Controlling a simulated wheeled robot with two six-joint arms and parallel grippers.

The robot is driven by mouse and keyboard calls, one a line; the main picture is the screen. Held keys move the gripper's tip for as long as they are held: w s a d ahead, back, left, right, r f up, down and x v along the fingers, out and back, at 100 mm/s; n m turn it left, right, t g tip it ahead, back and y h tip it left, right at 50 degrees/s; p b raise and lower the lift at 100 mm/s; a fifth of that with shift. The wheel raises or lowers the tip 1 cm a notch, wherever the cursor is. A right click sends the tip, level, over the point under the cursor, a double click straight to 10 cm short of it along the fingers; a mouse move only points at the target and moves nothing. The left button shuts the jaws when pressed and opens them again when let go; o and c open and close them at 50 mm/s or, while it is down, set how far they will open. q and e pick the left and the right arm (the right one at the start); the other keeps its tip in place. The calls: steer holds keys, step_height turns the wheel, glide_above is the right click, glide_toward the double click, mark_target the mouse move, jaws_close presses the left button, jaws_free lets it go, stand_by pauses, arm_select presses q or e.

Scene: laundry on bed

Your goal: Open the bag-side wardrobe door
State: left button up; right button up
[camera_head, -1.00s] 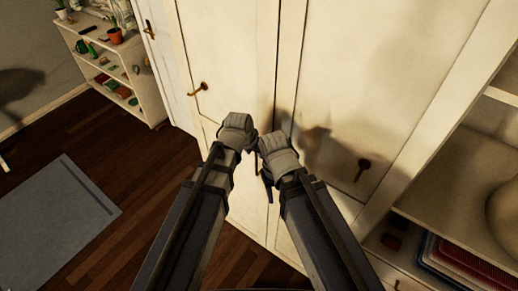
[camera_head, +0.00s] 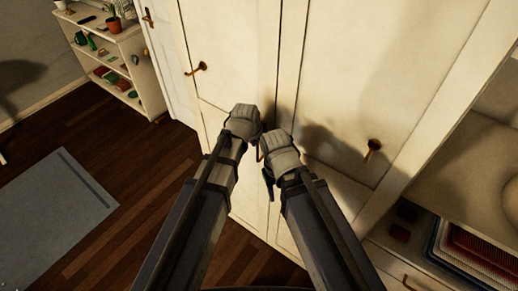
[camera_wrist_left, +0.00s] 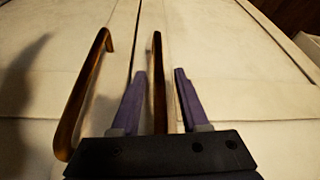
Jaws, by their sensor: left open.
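The pale wardrobe (camera_head: 330,60) fills the middle and right of the head view, its doors shut. My left gripper (camera_wrist_left: 159,74) is open, its purple fingers on either side of a bronze bar handle (camera_wrist_left: 157,50); I cannot tell if they touch it. A second bar handle (camera_wrist_left: 82,95) stands to the left, across the door seam. In the head view, my left gripper (camera_head: 256,140) is close to the doors and its fingertips are mostly hidden. My right gripper (camera_head: 274,158) is just beside it; its fingers are too hidden to judge. I cannot identify the bag.
Other handles show at the left (camera_head: 196,68) and right (camera_head: 373,148) of the wardrobe front. An open compartment with folded cloth (camera_head: 470,258) is at the right. A small shelf unit (camera_head: 115,55) stands at the far left. A grey rug (camera_head: 50,220) lies on the wooden floor.

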arm_select(q)
jaws_close()
stand_by(0.4)
stand_by(1.1)
